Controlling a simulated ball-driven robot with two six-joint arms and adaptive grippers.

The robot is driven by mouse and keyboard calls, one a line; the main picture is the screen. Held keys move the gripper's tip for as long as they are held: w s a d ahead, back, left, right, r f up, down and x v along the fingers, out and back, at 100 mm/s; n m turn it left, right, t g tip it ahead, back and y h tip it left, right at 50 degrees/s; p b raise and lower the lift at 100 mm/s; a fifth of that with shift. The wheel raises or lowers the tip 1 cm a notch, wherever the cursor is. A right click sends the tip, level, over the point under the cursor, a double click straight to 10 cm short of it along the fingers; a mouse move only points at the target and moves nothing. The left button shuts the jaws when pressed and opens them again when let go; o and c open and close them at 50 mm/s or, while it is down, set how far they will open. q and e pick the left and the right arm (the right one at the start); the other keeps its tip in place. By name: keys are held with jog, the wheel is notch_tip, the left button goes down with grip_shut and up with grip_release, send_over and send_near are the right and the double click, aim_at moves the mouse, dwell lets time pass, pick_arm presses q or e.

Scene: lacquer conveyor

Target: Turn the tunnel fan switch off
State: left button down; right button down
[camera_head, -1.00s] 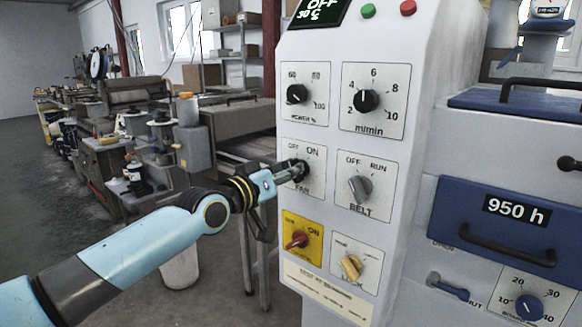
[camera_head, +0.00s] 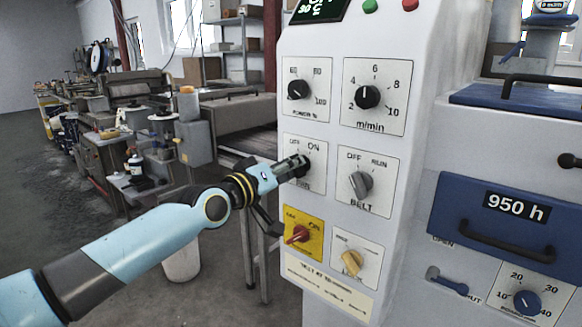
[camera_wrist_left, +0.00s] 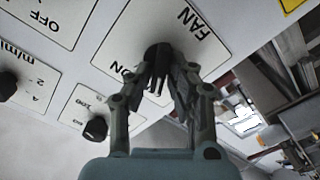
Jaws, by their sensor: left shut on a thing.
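The fan switch (camera_wrist_left: 157,55) is a dark knob on a white plate marked OFF, ON and FAN. In the head view its plate (camera_head: 312,182) is on the left of the white control panel, and the knob is mostly hidden by my gripper. My left gripper (camera_head: 298,165) reaches the knob from the left. In the left wrist view its fingers (camera_wrist_left: 162,80) are closed around the knob. The knob's pointer direction is hidden. My right gripper is not in view.
The grey belt knob (camera_head: 361,184) is right of the fan plate. The red switch (camera_head: 297,234) on yellow and a yellow-beige knob (camera_head: 351,262) are below. The power knob (camera_head: 298,90) and speed knob (camera_head: 367,97) are above.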

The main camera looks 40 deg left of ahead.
aim_at(303, 116)
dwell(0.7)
pick_arm(q)
jog(key=c, duration=1.3)
grip_release()
jog(key=shift+c, duration=0.2)
jog(key=shift+r, duration=0.1)
notch_tip(303, 116, up, 10)
jog(key=shift+f, duration=0.1)
